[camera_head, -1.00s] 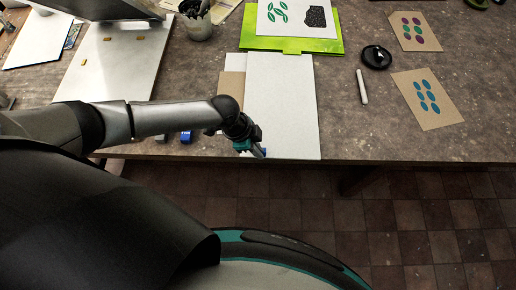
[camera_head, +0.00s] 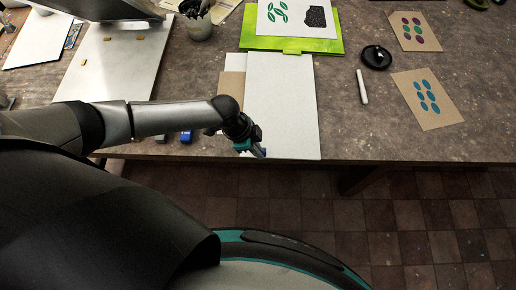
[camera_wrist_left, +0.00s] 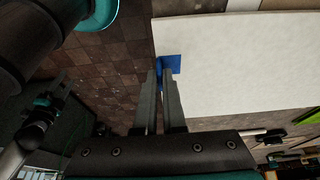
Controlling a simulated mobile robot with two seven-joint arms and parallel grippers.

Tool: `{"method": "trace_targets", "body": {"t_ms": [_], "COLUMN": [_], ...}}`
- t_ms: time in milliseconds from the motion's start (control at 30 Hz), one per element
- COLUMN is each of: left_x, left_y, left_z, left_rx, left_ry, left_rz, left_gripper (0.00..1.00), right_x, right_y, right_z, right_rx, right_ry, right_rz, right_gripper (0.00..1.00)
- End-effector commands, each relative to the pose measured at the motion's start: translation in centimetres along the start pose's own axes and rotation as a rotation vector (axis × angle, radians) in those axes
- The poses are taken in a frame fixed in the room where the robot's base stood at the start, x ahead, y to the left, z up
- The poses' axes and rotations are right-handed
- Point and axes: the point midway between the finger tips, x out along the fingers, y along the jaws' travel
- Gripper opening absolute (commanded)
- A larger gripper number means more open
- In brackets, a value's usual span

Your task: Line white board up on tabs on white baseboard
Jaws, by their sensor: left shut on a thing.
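The white board (camera_head: 282,105) lies on the table, its near end close to the front edge. A small blue piece (camera_wrist_left: 171,63) sits at its corner in the left wrist view. My left gripper (camera_head: 263,153) is at the board's near end, its fingers (camera_wrist_left: 163,76) shut on this blue piece. The white baseboard (camera_head: 125,75) lies at the left of the table, apart from the white board, with small yellowish tabs (camera_head: 107,39) on it. My left arm covers its near part.
A brown sheet (camera_head: 231,87) shows beside the white board's left edge. A green board (camera_head: 292,45) with printed paper is just behind it. A white stick (camera_head: 362,87), a black round thing (camera_head: 376,57) and brown cards (camera_head: 425,98) lie to the right. Blue blocks (camera_head: 186,137) are near my arm.

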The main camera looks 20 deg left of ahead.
Motion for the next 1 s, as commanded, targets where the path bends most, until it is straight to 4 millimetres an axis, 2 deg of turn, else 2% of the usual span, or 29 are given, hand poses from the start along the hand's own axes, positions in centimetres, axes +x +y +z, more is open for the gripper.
{"method": "trace_targets", "body": {"t_ms": [167,1000], "left_x": [-0.2,-3.9], "left_y": [0.0,-0.1], "left_z": [0.0,-1.5], "left_rx": [0.0,0.002], "left_ry": [-0.001,0.002], "left_rz": [0.0,-0.002], "left_gripper": [0.0,0.0], "right_x": [-0.2,-3.9], "right_y": [0.0,0.0], "right_z": [0.0,-0.4], "right_rx": [0.001,0.0], "right_ry": [0.0,0.0], "right_rz": [0.0,-0.001], "right_gripper": [0.5,0.5]}}
